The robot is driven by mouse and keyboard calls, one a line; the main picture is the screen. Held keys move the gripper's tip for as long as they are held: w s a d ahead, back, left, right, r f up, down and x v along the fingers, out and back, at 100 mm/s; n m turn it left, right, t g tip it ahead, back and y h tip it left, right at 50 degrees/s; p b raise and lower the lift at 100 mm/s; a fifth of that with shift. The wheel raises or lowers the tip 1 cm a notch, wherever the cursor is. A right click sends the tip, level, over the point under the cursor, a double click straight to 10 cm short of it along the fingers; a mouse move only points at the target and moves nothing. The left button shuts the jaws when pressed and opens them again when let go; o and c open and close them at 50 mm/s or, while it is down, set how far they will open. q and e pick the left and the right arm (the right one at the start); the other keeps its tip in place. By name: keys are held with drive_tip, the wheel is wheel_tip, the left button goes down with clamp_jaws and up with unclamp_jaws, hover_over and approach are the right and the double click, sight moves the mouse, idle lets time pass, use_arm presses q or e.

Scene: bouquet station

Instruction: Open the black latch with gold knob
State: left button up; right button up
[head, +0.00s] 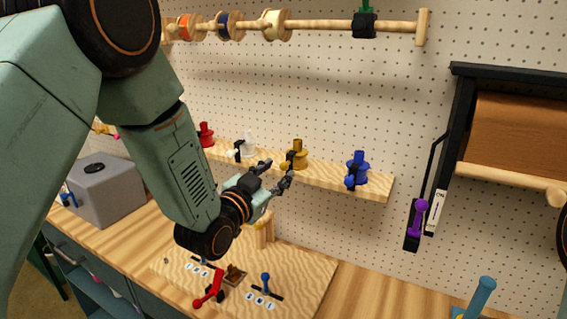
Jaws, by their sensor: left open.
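The gold knob (298,150) stands on the wooden shelf, with a small black latch part (287,163) at its left side. My left gripper (278,174) is open, just in front of and below the gold knob, with its fingers pointing up toward it. Nothing shows between the fingers. I cannot tell whether a fingertip touches the latch, and the latch's exact position is too small to read. My right gripper is not in view.
On the same shelf (374,188) are red (205,133), white (249,145) and blue (358,168) knobs. A purple-handled switch (420,217) is on the pegboard at right. Below, a wooden board (310,268) carries red (211,288) and blue (266,284) levers.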

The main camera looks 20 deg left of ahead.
sight(282, 167)
use_arm(q)
drive_tip(key=w, duration=0.2)
drive_tip(key=shift+w+d, duration=0.15)
drive_tip(key=shift+w, duration=0.2)
drive_tip(key=shift+w+d+p, duration=0.15)
drive_tip(key=shift+w+p, duration=0.2)
drive_tip(key=shift+w, duration=0.05)
drive_tip(key=shift+w+d+r, duration=0.1)
drive_tip(key=shift+w+d, duration=0.1)
drive_tip(key=shift+d, duration=0.1)
drive_tip(key=shift+w+a, duration=0.1)
drive_tip(key=shift+a, duration=0.05)
drive_tip(key=shift+w+f, duration=0.15)
drive_tip(key=shift+f, duration=0.05)
drive_tip(key=shift+c, duration=1.2)
drive_tip(key=shift+r, duration=0.15)
drive_tip(key=c, duration=0.4)
clamp_jaws()
